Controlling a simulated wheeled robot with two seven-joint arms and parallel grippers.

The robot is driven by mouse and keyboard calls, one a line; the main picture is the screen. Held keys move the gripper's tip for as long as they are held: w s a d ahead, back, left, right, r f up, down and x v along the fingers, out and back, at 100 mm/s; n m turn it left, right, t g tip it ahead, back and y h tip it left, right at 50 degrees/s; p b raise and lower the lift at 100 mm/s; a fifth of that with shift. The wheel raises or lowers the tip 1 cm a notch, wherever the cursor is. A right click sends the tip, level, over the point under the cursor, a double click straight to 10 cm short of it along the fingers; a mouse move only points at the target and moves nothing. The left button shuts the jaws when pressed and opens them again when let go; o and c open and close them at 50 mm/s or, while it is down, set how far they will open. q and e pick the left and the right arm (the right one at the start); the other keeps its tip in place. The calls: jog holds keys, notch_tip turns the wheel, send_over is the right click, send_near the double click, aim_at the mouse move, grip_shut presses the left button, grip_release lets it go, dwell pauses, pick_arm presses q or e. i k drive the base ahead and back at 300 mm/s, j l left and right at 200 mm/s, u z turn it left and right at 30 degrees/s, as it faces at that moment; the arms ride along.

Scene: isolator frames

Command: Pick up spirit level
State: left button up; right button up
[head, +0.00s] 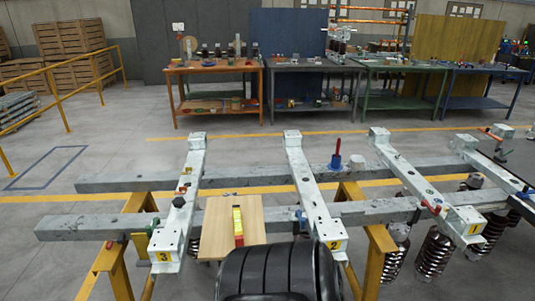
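A yellow bar-shaped object (238,222) with a red lower end, which looks like the spirit level, lies on a light wooden board (214,232). The board rests in the frame between the beams marked 3 and 2. The bar lies near the middle of the board and points away from me. Neither of my grippers shows in the head view.
Grey steel beams (100,231) cross on yellow trestles (379,240). A blue item with a red handle (336,158) stands on the rear beam. Large springs (434,255) hang at the right. Workbenches (213,69) stand behind, beyond open floor. A yellow railing (60,95) is at left.

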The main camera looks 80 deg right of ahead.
aim_at(239, 240)
jog(key=z, duration=2.4)
